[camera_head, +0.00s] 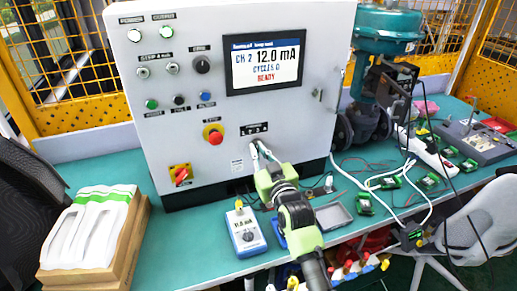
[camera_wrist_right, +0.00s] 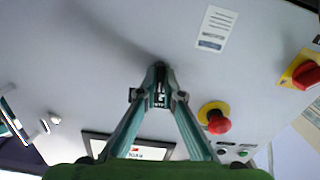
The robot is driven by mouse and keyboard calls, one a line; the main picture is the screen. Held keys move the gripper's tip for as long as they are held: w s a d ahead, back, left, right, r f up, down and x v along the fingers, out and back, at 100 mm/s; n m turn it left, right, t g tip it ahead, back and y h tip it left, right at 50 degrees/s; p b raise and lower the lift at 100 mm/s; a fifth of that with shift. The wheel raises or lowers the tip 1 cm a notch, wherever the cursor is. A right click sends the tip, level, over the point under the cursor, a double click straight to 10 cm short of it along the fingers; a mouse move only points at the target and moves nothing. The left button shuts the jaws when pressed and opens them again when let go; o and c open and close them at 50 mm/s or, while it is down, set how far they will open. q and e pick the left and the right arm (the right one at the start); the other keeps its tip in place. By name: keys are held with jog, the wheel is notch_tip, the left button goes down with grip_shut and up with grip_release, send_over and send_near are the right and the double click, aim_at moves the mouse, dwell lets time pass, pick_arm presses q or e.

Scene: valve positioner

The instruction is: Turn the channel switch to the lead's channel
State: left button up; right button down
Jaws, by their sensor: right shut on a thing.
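The grey control cabinet (camera_head: 215,120) stands on the green bench. Its screen (camera_head: 264,61) reads CH 2, 12.0 mA and READY. My right gripper (camera_head: 257,148) reaches the lower front of the cabinet, just under a small black label plate (camera_head: 254,128). In the right wrist view its fingertips (camera_wrist_right: 158,82) meet around a small dark part, which I take for the channel switch. The fingers hide most of it, so its pointing direction does not show. I cannot trace the lead to a channel. My left gripper is not in view.
A red emergency stop (camera_head: 215,138) and a red-yellow rotary switch (camera_head: 180,175) sit left of the gripper. A blue meter (camera_head: 245,232) stands on the bench below. A grey tray (camera_head: 332,216), cables and several green modules lie to the right. A wooden box (camera_head: 125,255) stands at left.

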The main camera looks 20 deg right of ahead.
jog(key=shift+r+m+p, duration=0.2)
jog(key=shift+m+p, duration=0.35)
jog(key=shift+m, duration=0.5)
jog(key=shift+r+m+p, duration=0.15)
jog(key=shift+m+p, duration=0.4)
jog(key=shift+m, duration=0.5)
jog(key=shift+w, duration=0.1)
jog(key=c, duration=2.2)
grip_release()
jog(key=shift+f, duration=0.1)
jog(key=shift+f, duration=0.1)
jog(key=shift+s+f, duration=0.1)
jog(key=shift+s, duration=0.1)
jog(key=s, duration=1.1)
jog(key=shift+s+d, duration=0.25)
jog(key=shift+s, duration=0.05)
